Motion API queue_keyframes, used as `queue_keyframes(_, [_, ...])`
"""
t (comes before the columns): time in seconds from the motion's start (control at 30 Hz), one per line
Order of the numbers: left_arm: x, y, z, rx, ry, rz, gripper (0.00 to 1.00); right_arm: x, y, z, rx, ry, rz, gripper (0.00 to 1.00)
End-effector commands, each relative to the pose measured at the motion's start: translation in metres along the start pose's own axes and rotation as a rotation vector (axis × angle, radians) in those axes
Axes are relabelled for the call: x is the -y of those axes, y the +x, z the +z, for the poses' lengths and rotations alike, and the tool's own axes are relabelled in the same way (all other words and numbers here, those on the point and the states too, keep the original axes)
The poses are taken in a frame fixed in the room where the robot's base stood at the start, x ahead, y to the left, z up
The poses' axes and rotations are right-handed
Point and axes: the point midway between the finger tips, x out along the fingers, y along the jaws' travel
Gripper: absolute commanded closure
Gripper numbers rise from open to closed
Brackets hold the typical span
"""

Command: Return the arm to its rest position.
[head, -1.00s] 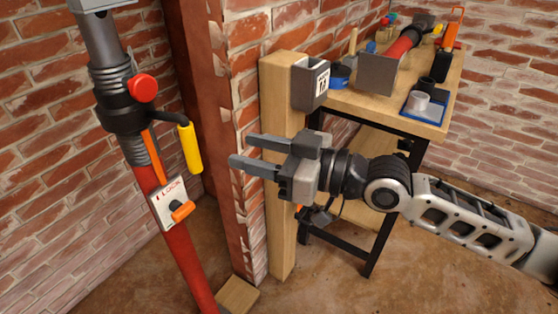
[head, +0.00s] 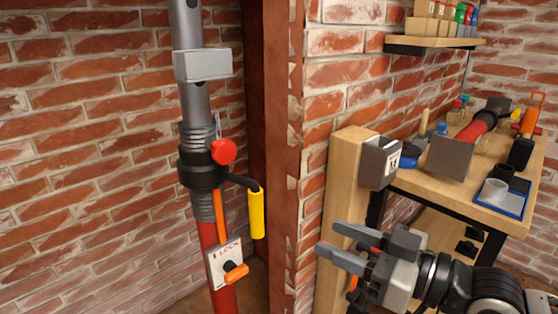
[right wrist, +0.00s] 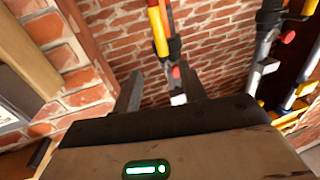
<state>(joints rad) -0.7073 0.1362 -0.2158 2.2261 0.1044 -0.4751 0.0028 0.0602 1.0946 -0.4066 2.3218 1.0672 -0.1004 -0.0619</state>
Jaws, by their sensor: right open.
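My right gripper (head: 345,258) is open and empty at the lower right of the head view, its fingers pointing left. It is in front of the wooden post and to the right of a red and grey prop (head: 222,200). The prop stands upright with a red knob, a yellow-gripped handle (head: 257,214) and an orange lock lever (head: 236,273). In the right wrist view the two fingers (right wrist: 155,92) are apart, with a yellow and red part (right wrist: 160,32) and the brick wall beyond them. My left gripper is not in view.
A workbench (head: 470,203) with tools and a blue tray (head: 502,199) stands at the right. A grey box (head: 379,163) is on the wooden post (head: 342,190). A shelf (head: 434,40) hangs above. Brick walls and a red steel column (head: 281,150) bound the space.

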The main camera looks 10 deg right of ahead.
Motion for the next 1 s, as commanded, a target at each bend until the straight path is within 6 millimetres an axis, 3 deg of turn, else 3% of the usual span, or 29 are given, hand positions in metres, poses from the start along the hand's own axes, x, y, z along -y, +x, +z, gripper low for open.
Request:
queue_keyframes(0.17, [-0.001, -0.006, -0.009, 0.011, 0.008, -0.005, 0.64, 0.012, 0.004, 0.050, 0.049, 0.073, 0.095, 0.58])
queue_keyframes(0.27, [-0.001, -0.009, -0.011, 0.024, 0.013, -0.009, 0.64, 0.022, -0.002, 0.095, 0.128, 0.124, 0.205, 0.58])
queue_keyframes(0.4, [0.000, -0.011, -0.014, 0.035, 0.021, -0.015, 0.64, 0.042, -0.024, 0.159, 0.287, 0.198, 0.369, 0.58])
queue_keyframes(0.53, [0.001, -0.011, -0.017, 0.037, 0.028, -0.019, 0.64, 0.063, -0.049, 0.202, 0.430, 0.250, 0.484, 0.58])
queue_keyframes(0.7, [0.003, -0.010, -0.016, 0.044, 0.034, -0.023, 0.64, 0.078, -0.068, 0.228, 0.528, 0.276, 0.549, 0.58])
queue_keyframes(1.0, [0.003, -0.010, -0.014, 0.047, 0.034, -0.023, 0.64, 0.079, -0.069, 0.230, 0.535, 0.274, 0.553, 0.58])
